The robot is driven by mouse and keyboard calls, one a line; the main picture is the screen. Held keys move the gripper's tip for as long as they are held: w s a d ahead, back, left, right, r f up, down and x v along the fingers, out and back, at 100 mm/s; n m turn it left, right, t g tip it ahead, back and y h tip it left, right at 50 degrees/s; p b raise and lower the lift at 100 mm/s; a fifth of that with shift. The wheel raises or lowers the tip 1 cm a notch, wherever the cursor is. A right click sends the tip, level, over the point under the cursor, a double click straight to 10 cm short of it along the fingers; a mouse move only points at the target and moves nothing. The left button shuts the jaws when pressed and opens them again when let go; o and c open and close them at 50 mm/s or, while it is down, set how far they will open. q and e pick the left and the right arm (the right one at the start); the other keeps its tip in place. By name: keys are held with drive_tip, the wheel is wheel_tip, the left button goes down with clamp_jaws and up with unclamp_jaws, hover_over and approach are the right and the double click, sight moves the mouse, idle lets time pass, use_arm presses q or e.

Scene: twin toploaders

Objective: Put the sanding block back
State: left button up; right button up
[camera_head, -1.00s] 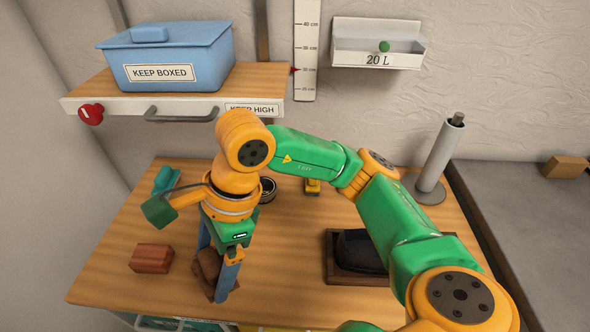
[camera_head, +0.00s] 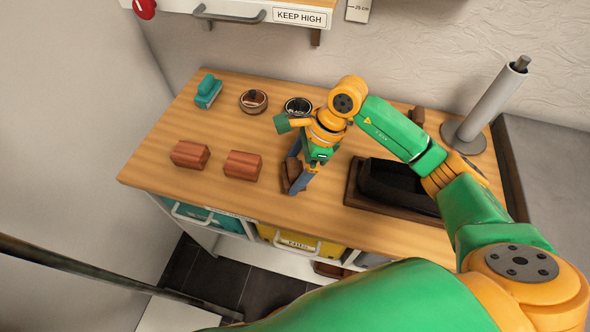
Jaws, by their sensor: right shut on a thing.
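My right gripper (camera_head: 299,182) is above the wooden worktop, with its two blue fingers pointing down. It is shut on a brown block (camera_head: 291,171) with a darker lower part, which looks like the sanding block. The fingers hide part of it, and I cannot tell whether it touches the worktop. It is right of two reddish-brown blocks (camera_head: 190,154) (camera_head: 243,165) and left of a dark wooden tray (camera_head: 350,191). My left gripper is not in view.
A black object (camera_head: 400,185) lies in the tray. A teal object (camera_head: 208,91), a round brown bowl (camera_head: 253,101) and a dark tin (camera_head: 298,106) stand behind. Teal and yellow drawers (camera_head: 300,242) are below the worktop's front edge.

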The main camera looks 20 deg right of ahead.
drive_tip(key=shift+f, duration=1.25)
drive_tip(key=o, duration=0.9)
drive_tip(key=shift+r, duration=0.5)
use_arm(q)
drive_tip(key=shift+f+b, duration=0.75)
drive_tip(key=shift+b, duration=0.4)
use_arm(e)
drive_tip(key=v, duration=1.1)
drive_tip(key=shift+s+d+r, duration=0.1)
drive_tip(key=shift+d+r, duration=0.1)
drive_tip(key=shift+r, duration=0.05)
